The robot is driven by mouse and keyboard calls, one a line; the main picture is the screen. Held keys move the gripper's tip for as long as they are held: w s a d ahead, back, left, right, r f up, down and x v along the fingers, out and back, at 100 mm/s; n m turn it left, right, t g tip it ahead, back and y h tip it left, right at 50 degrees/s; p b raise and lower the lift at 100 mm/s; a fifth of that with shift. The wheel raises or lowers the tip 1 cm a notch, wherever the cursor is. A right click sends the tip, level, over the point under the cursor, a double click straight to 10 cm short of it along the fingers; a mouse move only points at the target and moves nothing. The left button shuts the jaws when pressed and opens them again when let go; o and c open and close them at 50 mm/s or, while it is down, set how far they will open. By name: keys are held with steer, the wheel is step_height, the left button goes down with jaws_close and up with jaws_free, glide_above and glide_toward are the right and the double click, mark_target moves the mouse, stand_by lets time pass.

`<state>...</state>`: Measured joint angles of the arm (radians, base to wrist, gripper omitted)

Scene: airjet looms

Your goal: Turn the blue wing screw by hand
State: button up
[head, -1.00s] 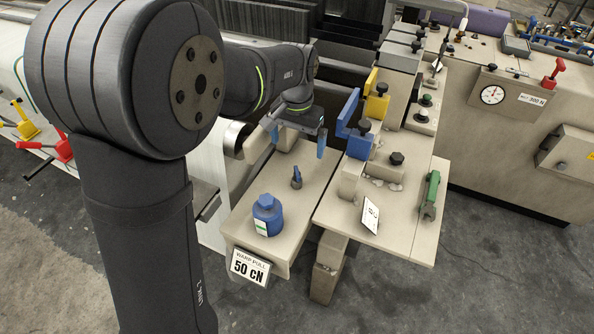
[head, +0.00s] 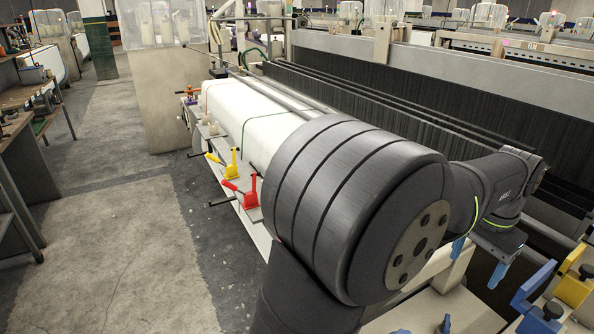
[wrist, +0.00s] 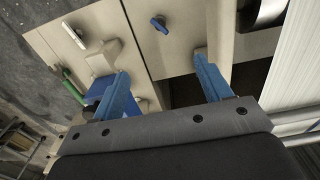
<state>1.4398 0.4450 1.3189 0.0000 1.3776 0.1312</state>
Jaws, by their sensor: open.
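The blue wing screw (wrist: 160,24) shows in the wrist view on a beige panel, beyond and roughly between my fingertips. In the head view a small part of it (head: 444,325) shows at the bottom edge. My gripper (wrist: 160,72) is open, its two blue fingers spread apart with nothing between them. It is apart from the screw. In the head view my gripper (head: 478,262) is at the lower right, above the beige bench, partly behind my arm.
A blue bracket (head: 533,292) and a yellow bracket (head: 573,288) stand right of my gripper. Red (head: 247,192) and yellow (head: 231,162) levers line the loom's side.

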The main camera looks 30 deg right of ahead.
mark_target(448, 322)
steer(key=c, duration=0.7)
steer(key=f+n, duration=0.1)
steer(key=f, duration=0.2)
steer(key=f+n+y, duration=0.1)
steer(key=f+n, duration=0.1)
steer(key=f, duration=0.2)
steer(key=d+f+n, duration=0.1)
steer(key=f+n, duration=0.1)
steer(key=f, duration=0.1)
steer(key=shift+w+d+f+g+y, duration=0.1)
steer(key=shift+w+f+g+y, duration=0.05)
steer(key=shift+w+g+y, duration=0.2)
steer(key=shift+c, duration=0.8)
steer(key=shift+s+a+f, duration=0.1)
steer(key=shift+a+f, duration=0.1)
steer(key=shift+f, duration=1.1)
steer(key=shift+s+a+f, duration=0.15)
steer(key=shift+f, duration=1.15)
steer(key=shift+s+a+f, duration=0.1)
steer(key=shift+a+f, duration=0.1)
steer(key=shift+f, duration=1.1)
jaws_close()
